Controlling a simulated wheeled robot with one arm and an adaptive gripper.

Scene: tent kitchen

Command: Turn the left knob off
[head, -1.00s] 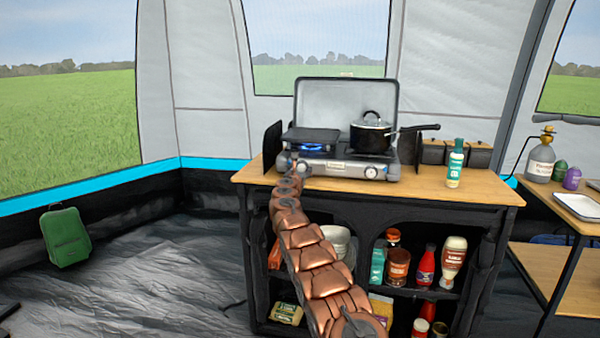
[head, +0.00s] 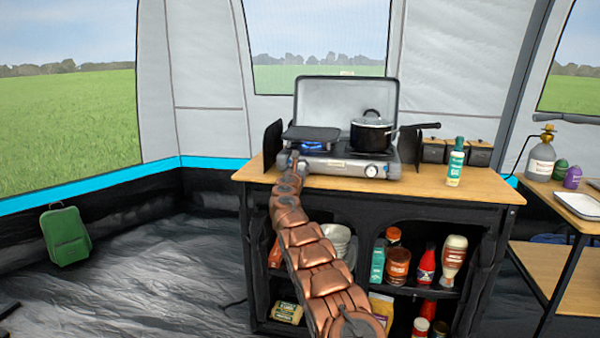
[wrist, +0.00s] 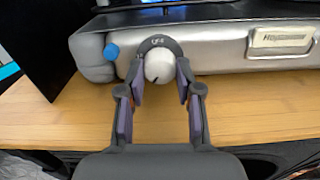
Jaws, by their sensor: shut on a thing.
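The left knob (wrist: 158,68) is a round pale knob on the stove's front, with a dark mark at its lower left. A dark ring with lettering shows above it. My gripper (wrist: 160,82) is shut on the knob, one finger on each side. In the head view my gripper (head: 292,166) reaches the left front of the stove (head: 337,164) and hides the left knob. A blue flame (head: 311,146) shows under the griddle plate (head: 311,134) on the left burner. The right knob (head: 372,171) is uncovered.
A black lidded pot (head: 371,135) stands on the right burner, its handle pointing right. A green-capped bottle (head: 456,165) stands on the wooden counter (head: 420,184) to the right. Shelves below hold several jars and bottles. A blue button (wrist: 112,51) is left of the knob.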

